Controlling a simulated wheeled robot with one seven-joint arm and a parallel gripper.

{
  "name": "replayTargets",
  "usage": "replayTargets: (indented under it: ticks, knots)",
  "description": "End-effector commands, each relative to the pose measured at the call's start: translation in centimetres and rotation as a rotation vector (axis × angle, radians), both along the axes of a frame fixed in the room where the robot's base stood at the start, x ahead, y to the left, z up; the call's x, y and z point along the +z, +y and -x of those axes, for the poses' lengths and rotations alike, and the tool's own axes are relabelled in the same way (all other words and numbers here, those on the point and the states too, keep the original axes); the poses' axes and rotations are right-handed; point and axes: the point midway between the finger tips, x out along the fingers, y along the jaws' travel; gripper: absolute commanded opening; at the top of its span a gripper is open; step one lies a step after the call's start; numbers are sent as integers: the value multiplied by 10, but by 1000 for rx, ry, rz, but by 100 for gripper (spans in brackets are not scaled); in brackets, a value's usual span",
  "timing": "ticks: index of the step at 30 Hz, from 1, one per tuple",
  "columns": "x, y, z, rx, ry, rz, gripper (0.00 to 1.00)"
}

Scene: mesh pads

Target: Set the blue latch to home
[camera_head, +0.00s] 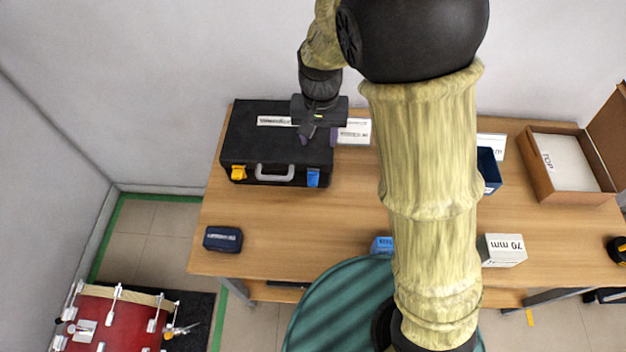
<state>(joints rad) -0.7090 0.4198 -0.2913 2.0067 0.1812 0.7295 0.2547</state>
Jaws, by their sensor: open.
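A black case (275,150) lies shut at the left end of the wooden table. Its front side faces me. The blue latch (313,177) is on the right of that front side. A yellow latch (239,173) is on the left, and a grey handle (275,171) lies between them. Whether the blue latch is up or down is too small to tell. My gripper (320,135) is open over the back right part of the case, behind the blue latch and apart from it. Nothing shows between its fingers.
On the table (290,230) are a dark blue pouch (223,239), a blue item (381,245), a white box (502,250), a blue bin (489,170) and an open cardboard box (566,165). My arm hides the table's middle. The wood before the case is clear.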

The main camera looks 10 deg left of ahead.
Motion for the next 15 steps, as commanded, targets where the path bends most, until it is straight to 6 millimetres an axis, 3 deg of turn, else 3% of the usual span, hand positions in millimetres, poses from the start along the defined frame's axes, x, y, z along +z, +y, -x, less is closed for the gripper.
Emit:
replayTargets:
  ticks: [3,15]
  knots:
    - [-5,14,0,9,7,7,47]
    - [-7,14,0,7,9,8,47]
